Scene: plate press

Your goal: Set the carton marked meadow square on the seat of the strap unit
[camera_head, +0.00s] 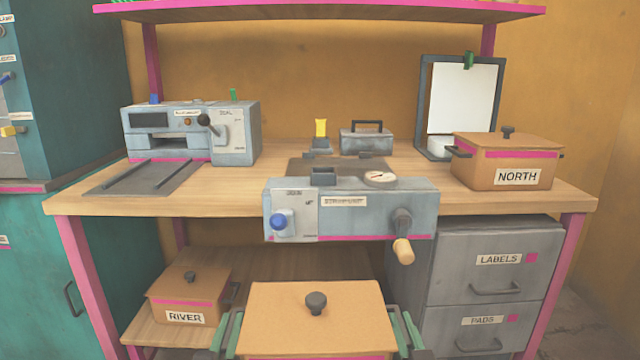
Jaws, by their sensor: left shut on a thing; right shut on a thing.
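A large tan carton (316,312) with a dark knob on its lid is at the bottom middle, in front of the table. Its front label is outside the picture, so I cannot read its name. My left gripper (228,332) is shut on its left side and my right gripper (406,332) is shut on its right side. The strap unit (345,222) appears to be the grey machine at the table's front edge, with a blue knob, a dial and a crank; its small label is hard to read. A dark flat surface (300,167), perhaps its seat, lies behind it.
A carton marked NORTH (552,144) stands on the table (90,204) at the right. A carton marked RIVER (212,292) is on the lower shelf. Another grey machine (235,140) stands at the back left. Drawers (480,245) are below right. The crank handle (402,251) juts forward.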

